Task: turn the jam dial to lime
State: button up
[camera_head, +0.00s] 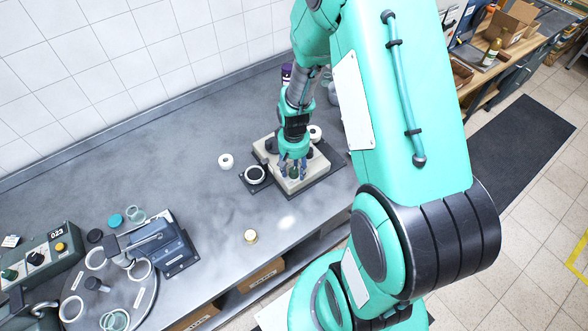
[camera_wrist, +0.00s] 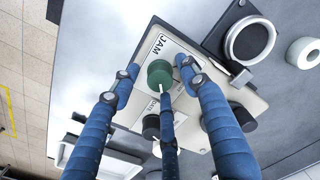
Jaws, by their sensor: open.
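The jam dial is a green round knob (camera_wrist: 160,73) on a cream control box (camera_wrist: 222,142), beside a white plate printed JAM (camera_wrist: 158,45). A white pointer mark shows at the knob's lower edge in the wrist view. Lime cannot be read on any marking. My gripper (camera_wrist: 159,84) has its three blue fingers open around the knob; whether they touch it I cannot tell. In the head view my gripper (camera_head: 293,170) is over the front of the box (camera_head: 306,177), and the green knob shows between the fingers.
Black knobs (camera_wrist: 151,127) and (camera_wrist: 242,117) sit on the same box near my fingers. A black stand with a white ring (camera_wrist: 250,42) adjoins it. A white roll (camera_head: 225,161) and a small jar (camera_head: 250,237) stand nearby.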

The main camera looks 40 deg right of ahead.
aim_at(294, 170)
notch_tip(294, 170, up, 12)
jog(key=shift+f, duration=0.15)
dwell(0.5)
dwell(0.5)
jog(key=s+a+r+n+t+b, duration=0.1)
jog(key=s+a+r+b, duration=0.1)
jog(key=a+r, duration=0.35)
jog(key=s+a+r+n+t+b, duration=0.1)
jog(key=s+a+r+t+b, duration=0.15)
jog(key=r, duration=0.65)
jog(key=s+a+r+t+b, duration=0.1)
jog(key=s+a+r+b, duration=0.1)
jog(key=s, duration=0.4)
jog(key=s+a+r+n+t+b, duration=0.1)
jog(key=s+a+r+b, duration=0.1)
jog(key=s+a+r, duration=0.3)
jog(key=shift+s+a+r, duration=0.15)
jog(key=shift+s+a, duration=0.25)
jog(key=shift+s, duration=0.05)
